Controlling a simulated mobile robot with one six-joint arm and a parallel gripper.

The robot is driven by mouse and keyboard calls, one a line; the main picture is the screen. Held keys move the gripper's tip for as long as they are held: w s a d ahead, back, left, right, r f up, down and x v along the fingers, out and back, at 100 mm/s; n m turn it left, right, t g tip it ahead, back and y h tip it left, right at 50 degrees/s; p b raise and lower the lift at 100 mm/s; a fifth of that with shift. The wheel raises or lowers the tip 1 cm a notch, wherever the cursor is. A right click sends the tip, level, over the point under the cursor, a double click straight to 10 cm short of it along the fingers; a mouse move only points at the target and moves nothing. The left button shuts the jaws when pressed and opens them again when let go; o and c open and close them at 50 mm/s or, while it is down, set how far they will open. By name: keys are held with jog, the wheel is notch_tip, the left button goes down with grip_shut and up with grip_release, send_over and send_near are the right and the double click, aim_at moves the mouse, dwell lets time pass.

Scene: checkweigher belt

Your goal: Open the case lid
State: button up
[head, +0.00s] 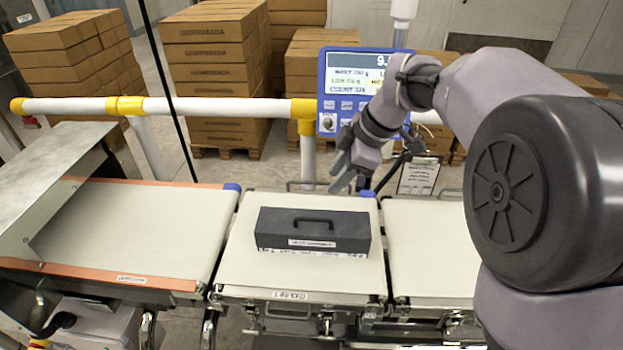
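A dark grey case (313,230) sits on the middle belt section, with its lid shut. The lid has a black handle (313,219) on top, and a white label shows on the near side. A pale strip with print runs along the case's lower front edge.
A blue display unit (350,88) stands behind the belt. A white and yellow rail (200,107) runs along the back. A metal guard (50,190) covers part of the left belt (125,228). The right belt (425,250) is bare. Stacked cartons (215,60) stand beyond the rail.

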aim_at(310, 220)
jog(key=b+x, duration=0.2)
jog(key=x, duration=0.6)
jog(key=b+x, duration=0.3)
jog(key=x, duration=0.5)
jog(key=shift+s+f, duration=0.1)
jog(key=shift+s, duration=0.15)
grip_shut()
dwell(0.3)
